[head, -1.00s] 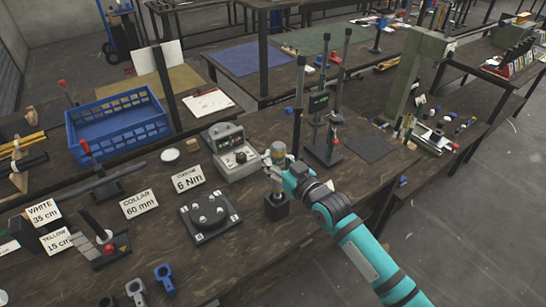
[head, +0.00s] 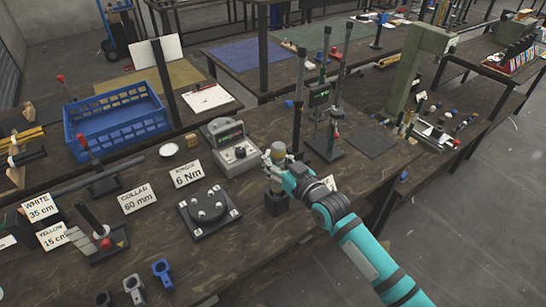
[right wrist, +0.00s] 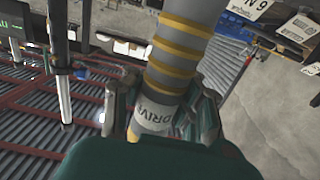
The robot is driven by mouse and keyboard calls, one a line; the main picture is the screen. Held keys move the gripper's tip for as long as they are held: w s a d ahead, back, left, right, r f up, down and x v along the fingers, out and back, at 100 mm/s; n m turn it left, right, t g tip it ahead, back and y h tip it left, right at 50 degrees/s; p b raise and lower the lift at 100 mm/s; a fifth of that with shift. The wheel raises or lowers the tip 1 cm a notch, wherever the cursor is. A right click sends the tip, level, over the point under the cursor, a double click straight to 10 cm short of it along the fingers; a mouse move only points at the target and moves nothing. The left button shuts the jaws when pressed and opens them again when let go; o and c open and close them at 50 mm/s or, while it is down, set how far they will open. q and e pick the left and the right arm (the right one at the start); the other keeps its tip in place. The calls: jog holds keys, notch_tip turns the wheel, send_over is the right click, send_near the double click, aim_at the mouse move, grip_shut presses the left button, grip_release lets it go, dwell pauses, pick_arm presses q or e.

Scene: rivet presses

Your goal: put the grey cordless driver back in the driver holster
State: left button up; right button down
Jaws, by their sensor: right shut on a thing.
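The grey cordless driver (head: 278,150) is upright in my right gripper (head: 276,163), its rounded top showing above the fingers. In the right wrist view the driver (right wrist: 178,60) is a grey cylinder with yellow bands and a partly visible label. The right gripper (right wrist: 165,115) has its fingers closed on both sides of it. A black block, apparently the driver holster (head: 277,205), stands on the bench directly below the gripper. The driver's lower end is hidden by the gripper, so I cannot tell how far it sits in the block. My left gripper is not in view.
A grey control box (head: 232,150) stands just behind and left of the gripper. Tall black posts on a stand (head: 323,150) are close to its right. The bench front is fairly clear.

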jog(key=shift+f+b, duration=0.75)
jog(key=shift+f, duration=0.2)
jog(key=c, duration=1.1)
grip_release()
jog(key=shift+o, duration=0.2)
jog(key=v, duration=1.2)
jog(key=shift+f, duration=0.15)
